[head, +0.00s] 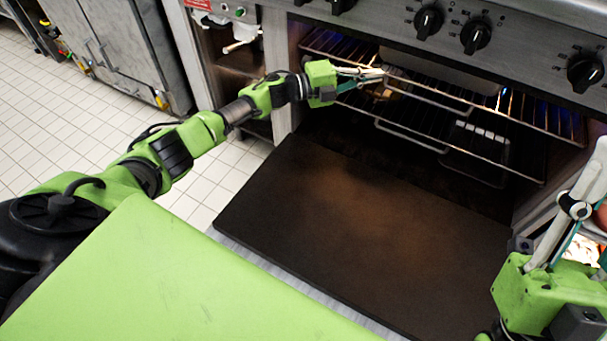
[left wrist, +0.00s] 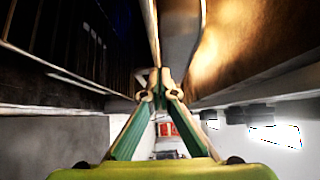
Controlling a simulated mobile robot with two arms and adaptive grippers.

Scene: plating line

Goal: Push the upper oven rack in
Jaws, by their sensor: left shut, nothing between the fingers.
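The oven stands open, and its upper rack (head: 540,118) of thin metal wires lies across the opening below the knobs. A loop-shaped handle stands at the middle of its front edge. My left gripper (head: 380,73) is shut and empty, with its fingertips at the left part of the upper rack's front; whether they touch it I cannot tell. In the left wrist view the closed fingertips (left wrist: 158,86) point at a thin bar, with dark rack wires on the left. My right gripper is cut off at the right edge of the head view, its fingers pointing up.
The lower rack (head: 410,135) lies beneath, bearing a dark pan (head: 478,152). A light tray (head: 440,70) sits on the upper rack. The dark oven door (head: 350,225) is folded down in front. Control knobs (head: 475,37) line the panel above.

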